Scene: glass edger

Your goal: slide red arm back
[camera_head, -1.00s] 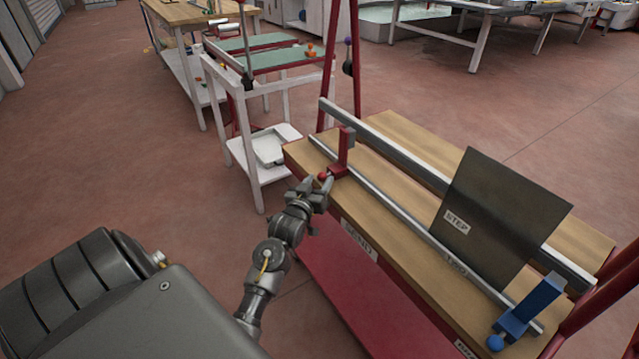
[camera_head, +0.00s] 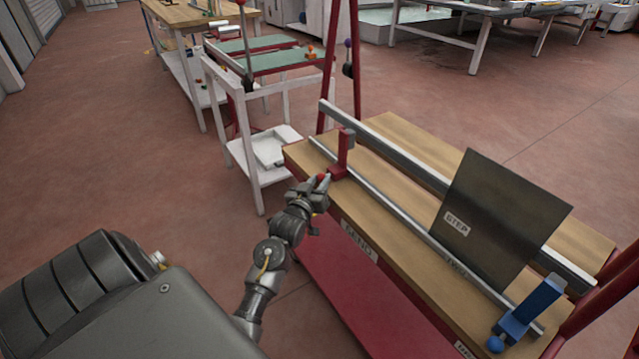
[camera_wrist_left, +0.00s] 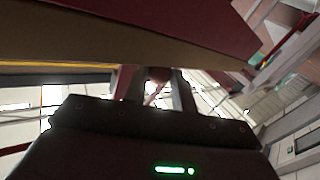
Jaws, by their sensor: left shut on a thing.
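The red arm (camera_head: 343,156) stands upright at the left end of the thin metal rail (camera_head: 400,212) on the wooden-topped bench. A red ball knob (camera_head: 323,177) sticks out from its foot toward me. My left gripper (camera_head: 321,184) is shut on this knob at the bench's front left edge. In the left wrist view the knob (camera_wrist_left: 158,74) shows between the two fingers, below the bench's edge. My right gripper is not in view.
A dark panel marked STEP (camera_head: 500,218) leans against the long grey bar (camera_head: 400,157). A blue arm (camera_head: 528,311) with a blue knob sits at the rail's right end. A white cart (camera_head: 258,150) stands behind, left of the bench.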

